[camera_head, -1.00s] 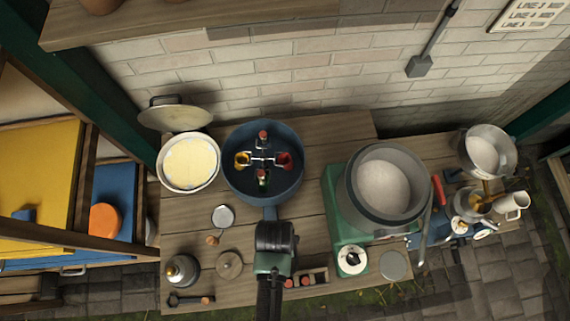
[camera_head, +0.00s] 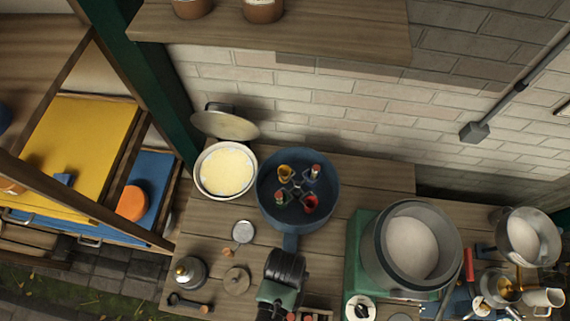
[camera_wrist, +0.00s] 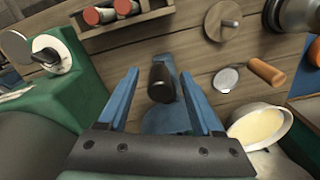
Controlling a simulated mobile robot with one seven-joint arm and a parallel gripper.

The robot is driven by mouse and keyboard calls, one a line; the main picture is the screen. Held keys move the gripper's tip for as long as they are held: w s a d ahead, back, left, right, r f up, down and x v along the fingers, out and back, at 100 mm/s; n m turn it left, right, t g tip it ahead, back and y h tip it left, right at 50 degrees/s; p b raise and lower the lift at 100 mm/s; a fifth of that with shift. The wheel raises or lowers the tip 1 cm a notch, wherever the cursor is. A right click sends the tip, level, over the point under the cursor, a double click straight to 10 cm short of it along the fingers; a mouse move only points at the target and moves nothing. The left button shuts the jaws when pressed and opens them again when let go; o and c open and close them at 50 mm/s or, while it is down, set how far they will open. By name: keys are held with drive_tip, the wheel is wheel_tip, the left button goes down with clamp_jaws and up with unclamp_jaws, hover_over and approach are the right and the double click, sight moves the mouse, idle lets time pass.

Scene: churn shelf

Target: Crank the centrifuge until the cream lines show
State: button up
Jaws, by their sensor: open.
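The centrifuge is a round dark-blue bowl (camera_head: 265,205) with a rotor of coloured cups inside: yellow (camera_head: 286,173), red (camera_head: 311,204) and two others with red-topped vials. I cannot make out cream lines. A blue arm (camera_head: 290,243) reaches from the bowl towards the table front. My gripper (camera_wrist: 159,74) has blue fingers, open on either side of the upright black crank handle (camera_wrist: 161,84). I cannot tell if they touch it. In the head view my dark wrist hides the fingers and handle.
A pot of cream (camera_head: 226,170) stands left of the centrifuge, and a green machine with a big grey bowl (camera_head: 375,258) stands right. A strainer (camera_head: 243,232), round lid (camera_head: 236,280) and vial rack (camera_wrist: 158,8) lie near the front.

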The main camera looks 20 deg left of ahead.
drive_tip(key=shift+r, duration=0.1)
drive_tip(key=shift+r, duration=3.95)
drive_tip(key=w+r+t+b, duration=0.3)
drive_tip(key=w, duration=0.5)
drive_tip(key=w+r+t+b, duration=0.2)
drive_tip(key=w+r+t, duration=0.1)
drive_tip(key=w, duration=0.6)
drive_tip(key=w+d+r+t+b, duration=0.1)
drive_tip(key=w+r+t+b, duration=0.1)
drive_tip(key=w+r+t, duration=0.45)
drive_tip(key=w+d+r+t+b, duration=0.1)
drive_tip(key=w+r+b, duration=0.25)
drive_tip(key=r, duration=0.55)
wheel_tip(320, 180, up, 18)
drive_tip(key=d+t+b, duration=0.1)
drive_tip(key=t+b, duration=0.3)
drive_tip(key=t, duration=0.3)
drive_tip(key=s+r+t+b, duration=0.1)
drive_tip(key=s+r+t, duration=0.2)
drive_tip(key=s+r, duration=0.2)
drive_tip(key=s+d+r+t+b, duration=0.1)
drive_tip(key=s+r+t, duration=0.3)
drive_tip(key=r, duration=0.6)
drive_tip(key=shift+s+d+n+b, duration=0.15)
drive_tip(key=shift+s+n+b, duration=0.2)
drive_tip(key=shift+b, duration=0.15)
